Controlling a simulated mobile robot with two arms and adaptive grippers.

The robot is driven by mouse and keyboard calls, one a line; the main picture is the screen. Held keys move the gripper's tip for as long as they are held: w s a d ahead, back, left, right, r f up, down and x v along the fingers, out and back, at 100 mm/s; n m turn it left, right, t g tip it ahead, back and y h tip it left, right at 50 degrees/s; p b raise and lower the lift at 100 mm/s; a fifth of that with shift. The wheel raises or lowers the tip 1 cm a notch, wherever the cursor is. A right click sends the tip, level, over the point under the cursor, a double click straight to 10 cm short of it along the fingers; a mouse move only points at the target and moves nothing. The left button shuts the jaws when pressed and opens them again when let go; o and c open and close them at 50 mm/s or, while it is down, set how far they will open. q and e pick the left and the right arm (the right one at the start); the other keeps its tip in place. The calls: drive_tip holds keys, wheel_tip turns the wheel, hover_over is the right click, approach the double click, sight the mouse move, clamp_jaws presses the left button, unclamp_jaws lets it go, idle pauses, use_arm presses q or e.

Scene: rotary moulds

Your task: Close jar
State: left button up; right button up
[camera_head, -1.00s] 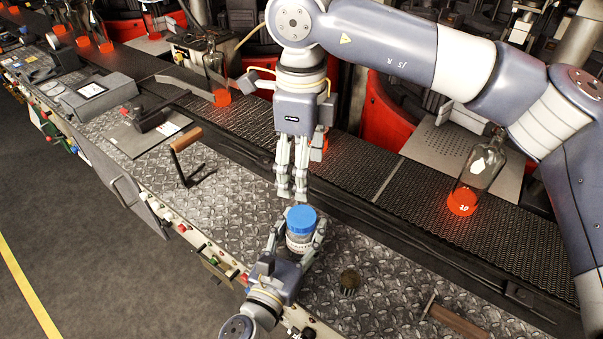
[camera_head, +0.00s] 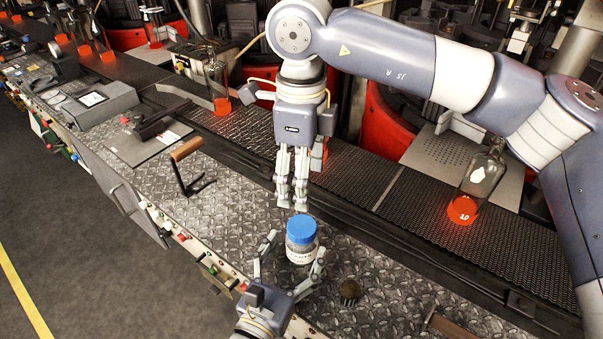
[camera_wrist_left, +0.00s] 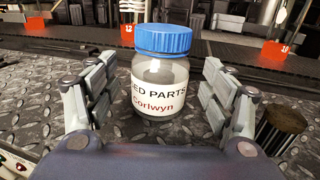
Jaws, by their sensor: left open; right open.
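The clear jar (camera_head: 300,251) stands upright on the metal plate, with its blue lid (camera_head: 301,229) sitting on top. In the left wrist view, the jar (camera_wrist_left: 160,88) carries a white label and the lid (camera_wrist_left: 162,40) looks level on it. My left gripper (camera_head: 292,262) is open, its fingers apart on either side of the jar with gaps to the glass. In the left wrist view, the open fingers (camera_wrist_left: 158,95) flank the jar. My right gripper (camera_head: 292,207) points down just above and behind the lid, empty and apart from it; its fingers look close together from here.
A round dark brush-like object (camera_head: 349,291) stands right of the jar. A crank with a wooden handle (camera_head: 186,150) is at the left. Behind runs a dark conveyor (camera_head: 420,215) with glowing hot bottles, one (camera_head: 478,183) at the right. Diamond plate (camera_head: 225,200) left of the jar is clear.

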use_arm(q)
drive_tip(key=v, duration=0.8)
drive_tip(key=shift+s, duration=0.2)
idle(0.3)
